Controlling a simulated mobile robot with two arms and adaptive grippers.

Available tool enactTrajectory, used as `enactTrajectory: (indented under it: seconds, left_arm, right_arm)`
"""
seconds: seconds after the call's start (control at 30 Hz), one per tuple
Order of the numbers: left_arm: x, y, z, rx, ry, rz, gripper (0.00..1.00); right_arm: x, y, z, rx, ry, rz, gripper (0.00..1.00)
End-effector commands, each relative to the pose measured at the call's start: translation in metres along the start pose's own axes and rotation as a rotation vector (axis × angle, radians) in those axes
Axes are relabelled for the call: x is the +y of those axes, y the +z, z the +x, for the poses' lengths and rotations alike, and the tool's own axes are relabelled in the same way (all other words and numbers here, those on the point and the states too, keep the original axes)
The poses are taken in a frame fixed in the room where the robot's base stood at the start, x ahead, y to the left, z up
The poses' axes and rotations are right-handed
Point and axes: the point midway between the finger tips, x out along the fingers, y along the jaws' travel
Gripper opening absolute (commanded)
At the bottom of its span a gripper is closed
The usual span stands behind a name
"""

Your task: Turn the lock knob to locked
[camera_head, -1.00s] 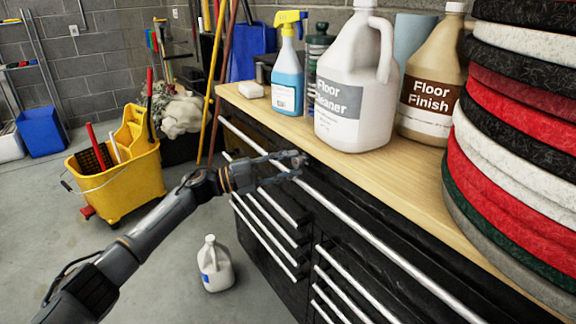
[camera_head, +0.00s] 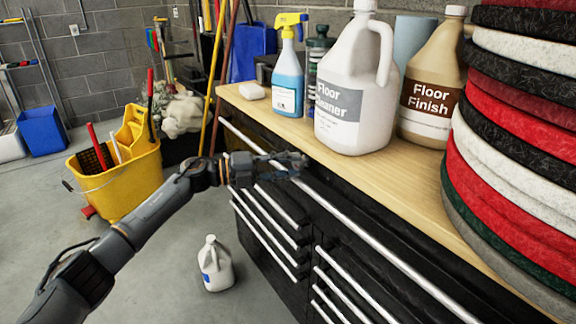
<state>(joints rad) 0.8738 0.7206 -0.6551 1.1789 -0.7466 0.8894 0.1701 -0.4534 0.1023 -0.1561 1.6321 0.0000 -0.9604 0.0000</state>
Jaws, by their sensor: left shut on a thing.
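My left gripper (camera_head: 297,164) is at the front of the black drawer cabinet (camera_head: 345,225), just below the edge of its wooden top. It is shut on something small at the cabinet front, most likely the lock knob. The gripper's fingers hide the knob, so I cannot tell which way it is turned. The long silver handle of the top drawer runs past on both sides of the gripper. My right gripper is not in view.
On the wooden top (camera_head: 432,188) stand a blue spray bottle (camera_head: 287,85), a Floor Cleaner jug (camera_head: 350,95), a Floor Finish jug (camera_head: 432,90) and a stack of round pads (camera_head: 515,170). A white jug (camera_head: 215,265) and a yellow mop bucket (camera_head: 120,188) are on the floor.

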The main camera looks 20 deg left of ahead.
Motion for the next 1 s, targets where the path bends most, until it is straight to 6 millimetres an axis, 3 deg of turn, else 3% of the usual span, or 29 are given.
enactTrajectory:
  seconds: [0.2, 0.23, 0.33, 0.73, 1.0]
  left_arm:
    - [0.002, -0.001, 0.001, 0.004, 0.003, 0.001, 0.0]
    - [0.002, -0.001, 0.001, 0.004, 0.003, 0.0, 0.35]
    - [0.002, -0.001, 0.001, 0.004, 0.002, 0.0, 0.54]
    - [0.002, 0.0, -0.003, 0.0, 0.002, -0.001, 0.54]
    - [0.002, 0.0, -0.04, 0.0, 0.003, -0.001, 0.54]
  right_arm:
    - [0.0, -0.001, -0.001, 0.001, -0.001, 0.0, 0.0]
    - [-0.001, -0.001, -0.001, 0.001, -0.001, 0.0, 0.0]
    - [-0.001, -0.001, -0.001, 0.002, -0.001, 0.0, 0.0]
    - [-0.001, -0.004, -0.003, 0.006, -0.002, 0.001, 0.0]
    - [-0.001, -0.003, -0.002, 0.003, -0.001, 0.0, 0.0]
